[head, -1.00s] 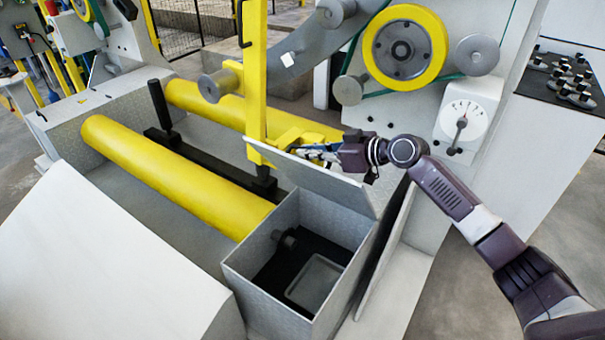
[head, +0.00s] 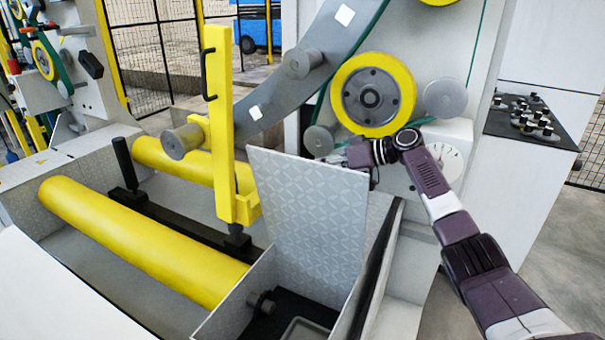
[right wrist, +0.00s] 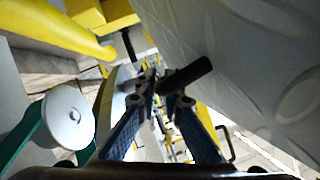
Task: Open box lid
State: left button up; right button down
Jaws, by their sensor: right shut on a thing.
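The box lid (head: 308,215) is a grey patterned plate standing nearly upright at the back of the open box (head: 238,300) in the head view. In the right wrist view the lid (right wrist: 255,50) fills the upper right, with a dark peg-like handle (right wrist: 188,76) sticking out. My right gripper (head: 345,158) is at the lid's upper right edge; its fingertips are partly hidden in the head view. In the right wrist view its blue fingers (right wrist: 166,95) are closed on the handle. My left gripper is not in view.
A yellow post (head: 222,120) stands just left of the lid. Yellow rollers (head: 135,235) lie further left. A machine panel with a yellow wheel (head: 372,95) is behind my right gripper. A dark control panel (head: 530,122) is at the right.

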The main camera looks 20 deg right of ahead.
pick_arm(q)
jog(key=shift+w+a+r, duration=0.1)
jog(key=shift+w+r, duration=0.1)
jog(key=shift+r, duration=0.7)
pick_arm(e)
jog(key=shift+w+d, duration=0.45)
jog(key=shift+d, duration=0.15)
jog(key=c, duration=2.3)
grip_release()
jog(key=v, duration=0.7)
jog(key=shift+d+f, duration=0.1)
jog(key=shift+d, duration=0.2)
